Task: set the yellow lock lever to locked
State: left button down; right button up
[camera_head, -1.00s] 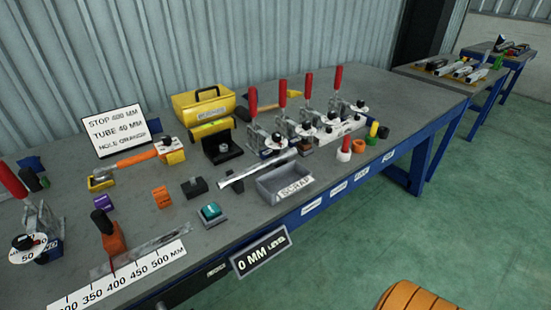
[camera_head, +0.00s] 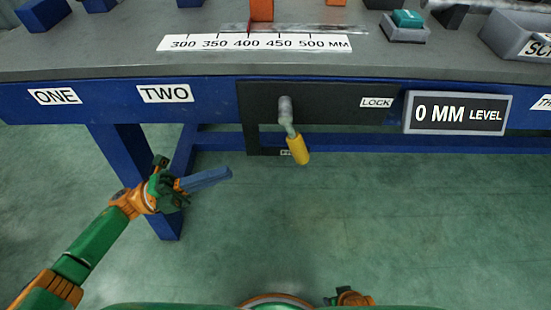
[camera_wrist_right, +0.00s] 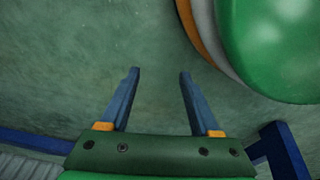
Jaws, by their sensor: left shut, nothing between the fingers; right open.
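The yellow lock lever (camera_head: 297,149) hangs from a grey pivot on a black plate (camera_head: 338,106) on the bench's blue front. Its yellow grip points down and slightly right. A LOCK label (camera_head: 376,103) is at the plate's upper right; a smaller label by the grip is partly hidden and unreadable. My left gripper (camera_head: 228,173) is shut and empty, to the left of the yellow grip and a little lower in the picture, apart from it. My right gripper (camera_wrist_right: 159,72) is open and empty over the green floor in the right wrist view.
The bench front carries ONE (camera_head: 55,97) and TWO (camera_head: 165,93) labels and a 0 MM LEVEL sign (camera_head: 457,113) right of the plate. A blue bench leg (camera_head: 131,160) stands behind my left arm. A ruler (camera_head: 255,42) lies along the top edge. The floor below the lever is clear.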

pick_arm(q)
jog(key=p, duration=0.2)
send_near(294, 132)
jog(key=w+d+f, duration=0.1)
jog(key=d+f, duration=0.2)
jog(key=d, duration=0.3)
jog(key=shift+w+r, duration=0.1)
pick_arm(e)
jog(key=shift+s+d, duration=0.8)
